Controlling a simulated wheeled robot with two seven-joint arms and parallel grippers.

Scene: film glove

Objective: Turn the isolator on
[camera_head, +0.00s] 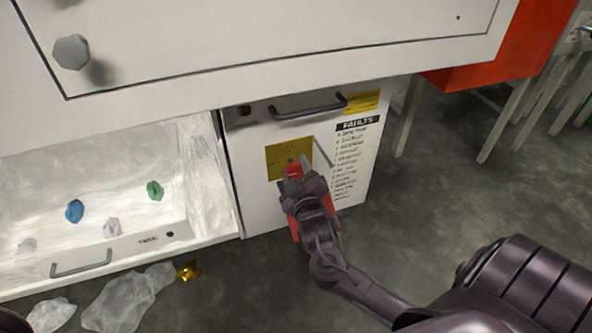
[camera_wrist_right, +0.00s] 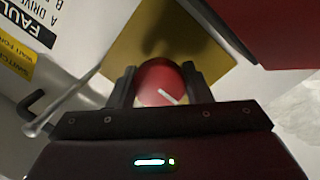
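The isolator is a round red knob (camera_wrist_right: 162,82) with a short white mark that lies slanted. It sits on a yellow plate (camera_head: 276,163) on the white cabinet front; the plate also shows in the right wrist view (camera_wrist_right: 150,30). My right gripper (camera_head: 294,170) is at the plate. In the right wrist view its two fingers (camera_wrist_right: 160,88) stand apart on either side of the knob. I cannot tell whether they press on it. In the head view the gripper hides most of the knob. My left gripper is not in view.
A FAULTS list (camera_head: 357,125) is right of the plate. A dark bar handle (camera_head: 309,106) is above it. A red panel (camera_wrist_right: 285,30) lies close beside the gripper. An open white drawer (camera_head: 200,245) with crumpled gloves is at left. Floor at right is clear.

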